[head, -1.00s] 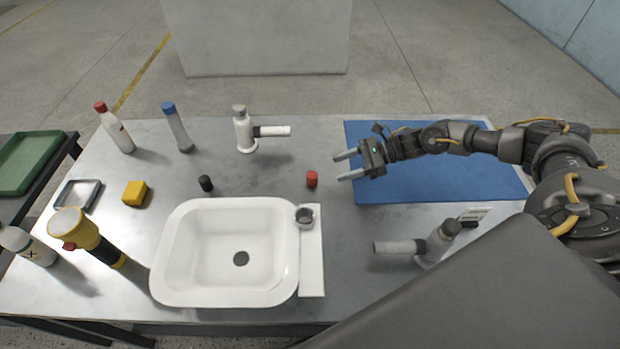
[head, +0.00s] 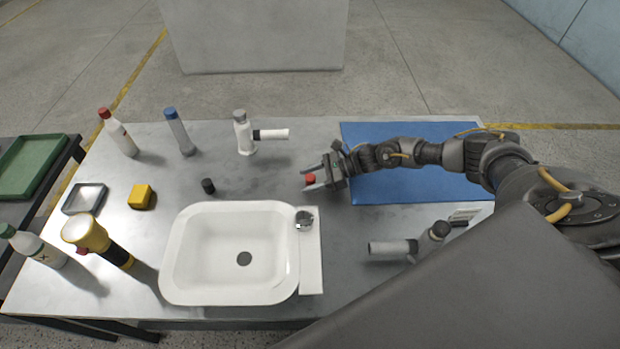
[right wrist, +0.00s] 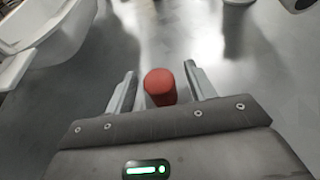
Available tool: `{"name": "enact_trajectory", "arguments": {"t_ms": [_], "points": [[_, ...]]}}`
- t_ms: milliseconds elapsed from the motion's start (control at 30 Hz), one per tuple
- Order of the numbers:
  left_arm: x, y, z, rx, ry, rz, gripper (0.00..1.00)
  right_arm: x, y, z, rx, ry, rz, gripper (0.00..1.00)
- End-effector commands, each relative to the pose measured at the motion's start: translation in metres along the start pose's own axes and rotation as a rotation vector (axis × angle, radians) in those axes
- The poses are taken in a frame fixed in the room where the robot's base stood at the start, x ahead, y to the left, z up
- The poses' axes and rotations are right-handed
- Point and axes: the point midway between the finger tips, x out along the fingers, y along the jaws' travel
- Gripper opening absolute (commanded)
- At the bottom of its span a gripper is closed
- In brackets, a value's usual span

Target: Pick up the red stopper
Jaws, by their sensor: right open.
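The red stopper (head: 310,179) stands on the grey metal table, behind the right end of the white basin. In the right wrist view the red stopper (right wrist: 160,86) is between the two fingers of my right gripper (right wrist: 162,84), with a gap on each side. In the head view my right gripper (head: 309,178) reaches in from the right, and its fingers lie on either side of the stopper. The fingers are open. The stopper's lower part is partly hidden by the near finger. My left gripper is in neither view.
The white basin (head: 190,285) is in front of the stopper. A black stopper (head: 208,186) stands to the left. A white tap (head: 243,135) stands behind, and a grey tap (head: 395,249) at the front right. A blue mat (head: 400,193) lies under my right arm. A yellow block (head: 140,196) is further left.

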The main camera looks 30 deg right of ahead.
Motion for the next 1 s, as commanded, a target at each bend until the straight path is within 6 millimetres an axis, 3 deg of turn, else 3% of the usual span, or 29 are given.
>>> {"name": "enact_trajectory", "arguments": {"t_ms": [167, 533, 800, 1000], "points": [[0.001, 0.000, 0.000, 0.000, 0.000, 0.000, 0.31, 0.000, 0.000, -0.001, 0.000, 0.000, 0.000, 0.55], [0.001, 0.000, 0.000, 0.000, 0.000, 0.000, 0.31, 0.000, 0.000, 0.000, 0.000, 0.000, 0.000, 0.07], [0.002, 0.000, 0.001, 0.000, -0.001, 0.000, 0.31, -0.002, -0.001, 0.003, -0.001, -0.001, 0.000, 0.07], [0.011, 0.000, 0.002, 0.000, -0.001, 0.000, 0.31, -0.013, -0.001, 0.030, -0.004, -0.002, -0.001, 0.07]]}}
